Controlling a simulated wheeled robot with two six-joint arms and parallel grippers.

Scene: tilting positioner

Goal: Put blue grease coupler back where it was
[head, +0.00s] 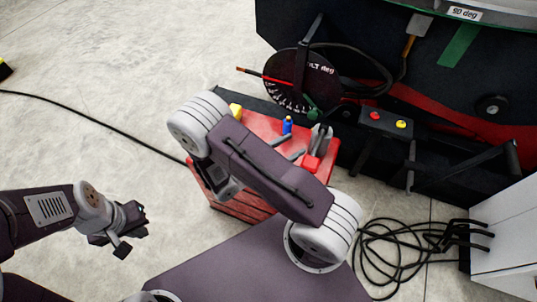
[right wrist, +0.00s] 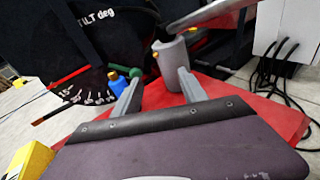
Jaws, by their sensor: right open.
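The blue grease coupler (head: 287,126) stands upright on the top of the red cart (head: 262,124) in the head view. In the right wrist view the coupler (right wrist: 119,83) shows just left of my left-hand finger, partly covered by it. My right gripper (head: 289,147) is open and points across the cart top; its two fingers (right wrist: 160,90) have nothing visibly held between them. A grey cup (right wrist: 172,57) stands beyond the fingers. My left gripper (head: 135,231) is open and empty above the floor, away from the cart.
Black cables (head: 385,250) lie coiled at the right. The floor at left is mostly clear.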

